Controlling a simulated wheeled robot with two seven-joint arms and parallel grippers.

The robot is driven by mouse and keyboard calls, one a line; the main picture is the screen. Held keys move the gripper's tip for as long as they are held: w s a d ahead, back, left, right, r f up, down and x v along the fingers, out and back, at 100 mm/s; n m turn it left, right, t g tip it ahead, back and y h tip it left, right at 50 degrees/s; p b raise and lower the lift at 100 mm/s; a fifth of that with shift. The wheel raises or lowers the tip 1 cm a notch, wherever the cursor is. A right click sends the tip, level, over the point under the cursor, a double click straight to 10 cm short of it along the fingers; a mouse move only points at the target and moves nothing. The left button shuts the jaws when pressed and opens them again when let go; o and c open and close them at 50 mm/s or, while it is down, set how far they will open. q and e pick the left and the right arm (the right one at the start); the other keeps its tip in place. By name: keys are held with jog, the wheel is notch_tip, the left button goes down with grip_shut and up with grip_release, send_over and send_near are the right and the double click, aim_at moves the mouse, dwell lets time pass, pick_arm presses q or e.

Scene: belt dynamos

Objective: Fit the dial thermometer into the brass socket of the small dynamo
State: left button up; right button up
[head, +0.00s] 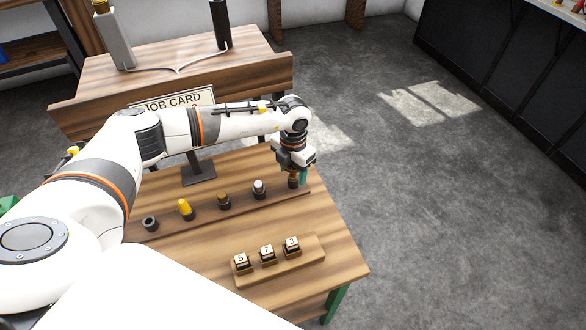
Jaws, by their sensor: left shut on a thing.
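My left gripper (297,168) reaches over the right end of a wooden rail on the table. It is shut on a small brown piece (293,182) at the end of a row; the jaws hide its upper part, so I cannot tell whether it is the dial thermometer. No dial face shows. At the back left stand a grey upright block with a brass-coloured top (116,45) and a black upright block (221,24), joined by a pale cable. I cannot tell whether either is the small dynamo. My right gripper is not in view.
The rail (165,228) also bears a black ring (150,223), a yellow cone (185,208), a brown-topped piece (224,200) and a white-topped piece (259,188). A wooden tray (286,274) with numbered blocks lies in front. A job card (180,101) stands behind my arm.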

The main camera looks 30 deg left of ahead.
pick_arm(q)
jog(key=shift+r+p, duration=1.6)
jog(key=shift+r, duration=0.7)
jog(key=shift+f, duration=0.1)
